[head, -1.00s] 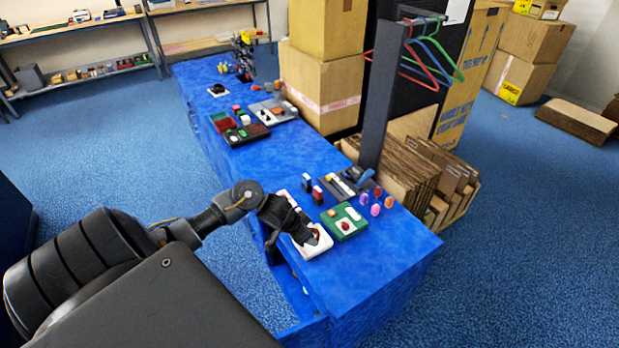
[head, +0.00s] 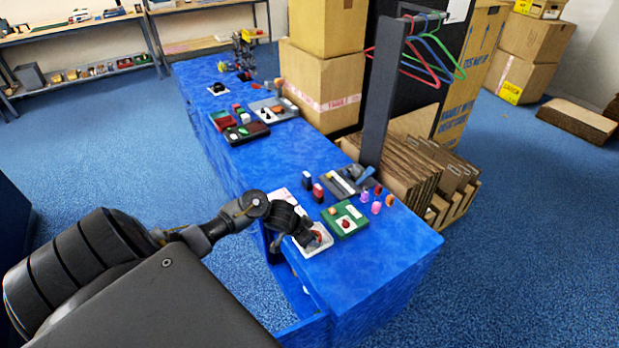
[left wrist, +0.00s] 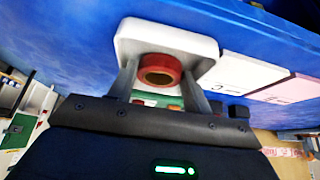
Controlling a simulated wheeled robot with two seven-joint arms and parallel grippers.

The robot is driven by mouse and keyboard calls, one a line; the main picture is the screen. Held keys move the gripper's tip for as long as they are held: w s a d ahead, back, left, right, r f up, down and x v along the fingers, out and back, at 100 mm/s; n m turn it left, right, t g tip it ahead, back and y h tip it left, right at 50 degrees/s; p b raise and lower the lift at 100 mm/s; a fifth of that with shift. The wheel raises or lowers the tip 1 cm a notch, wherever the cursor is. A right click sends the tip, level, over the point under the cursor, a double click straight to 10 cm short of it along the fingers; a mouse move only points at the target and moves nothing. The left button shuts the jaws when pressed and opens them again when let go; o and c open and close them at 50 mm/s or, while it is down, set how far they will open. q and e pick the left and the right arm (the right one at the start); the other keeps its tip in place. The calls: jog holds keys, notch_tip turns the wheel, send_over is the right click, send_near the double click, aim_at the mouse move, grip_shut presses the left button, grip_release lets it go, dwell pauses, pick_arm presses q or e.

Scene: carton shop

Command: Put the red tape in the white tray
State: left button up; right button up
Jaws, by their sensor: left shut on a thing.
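The red tape (left wrist: 160,60) is a short red roll with a brown core, held between the two fingers of my left gripper (left wrist: 161,72). In the head view the left gripper (head: 313,238) is over the white tray (head: 322,248), and a bit of red tape (head: 317,235) shows at its tips. The white tray (left wrist: 150,28) also shows in the left wrist view, right behind the tape. I cannot tell whether the tape touches the tray floor. My right gripper is not in view.
A green tray (head: 353,229) with small items stands close beside the white tray. A dark grey tray (head: 345,184), small upright bottles and a dark post (head: 376,125) are behind. The blue table's near right end (head: 400,245) is clear.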

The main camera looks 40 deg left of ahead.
pick_arm(q)
jog(key=shift+f, duration=0.15)
jog(key=o, duration=0.7)
jog(key=shift+c, duration=0.2)
jog(key=shift+r, duration=0.35)
jog(key=p+v, duration=0.3)
jog(key=v, duration=0.8)
jog(key=shift+s+r, duration=0.25)
jog(key=shift+r, duration=0.05)
